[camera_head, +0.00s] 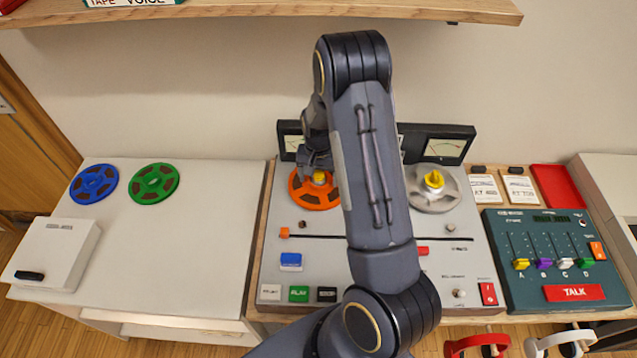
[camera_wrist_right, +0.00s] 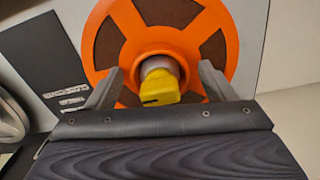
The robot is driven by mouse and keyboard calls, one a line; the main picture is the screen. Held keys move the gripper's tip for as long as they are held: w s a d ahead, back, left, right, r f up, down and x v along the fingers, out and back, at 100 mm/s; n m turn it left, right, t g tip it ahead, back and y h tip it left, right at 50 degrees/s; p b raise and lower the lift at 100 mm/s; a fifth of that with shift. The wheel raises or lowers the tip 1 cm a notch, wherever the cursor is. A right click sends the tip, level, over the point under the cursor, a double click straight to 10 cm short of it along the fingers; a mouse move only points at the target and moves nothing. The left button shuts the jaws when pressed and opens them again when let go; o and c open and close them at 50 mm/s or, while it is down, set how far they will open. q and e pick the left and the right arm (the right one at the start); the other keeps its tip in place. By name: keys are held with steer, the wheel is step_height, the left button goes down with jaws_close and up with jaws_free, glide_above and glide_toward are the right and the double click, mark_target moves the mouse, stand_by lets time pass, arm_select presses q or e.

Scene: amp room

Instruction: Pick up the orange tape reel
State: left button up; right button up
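The orange tape reel (camera_head: 311,195) sits on the left spindle of the grey tape machine (camera_head: 320,265). A yellow knob (camera_head: 319,177) stands at its centre. My right gripper (camera_head: 318,163) is over the reel's hub, and my right arm hides the reel's right part in the head view. In the right wrist view the orange reel (camera_wrist_right: 205,30) fills the top. The right gripper's two fingers (camera_wrist_right: 160,88) are spread apart on either side of the yellow knob (camera_wrist_right: 159,86). Whether the fingers touch the reel is unclear. My left gripper is out of view.
A blue reel (camera_head: 93,184) and a green reel (camera_head: 153,183) lie on the white cabinet (camera_head: 140,250) at left. A grey reel (camera_head: 432,198) with a yellow knob is on the machine's right spindle. A mixer (camera_head: 553,260) stands at right. A wooden shelf (camera_head: 270,9) hangs above.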

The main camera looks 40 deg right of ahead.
steer(key=c, duration=1.1)
steer(key=shift+r, duration=0.1)
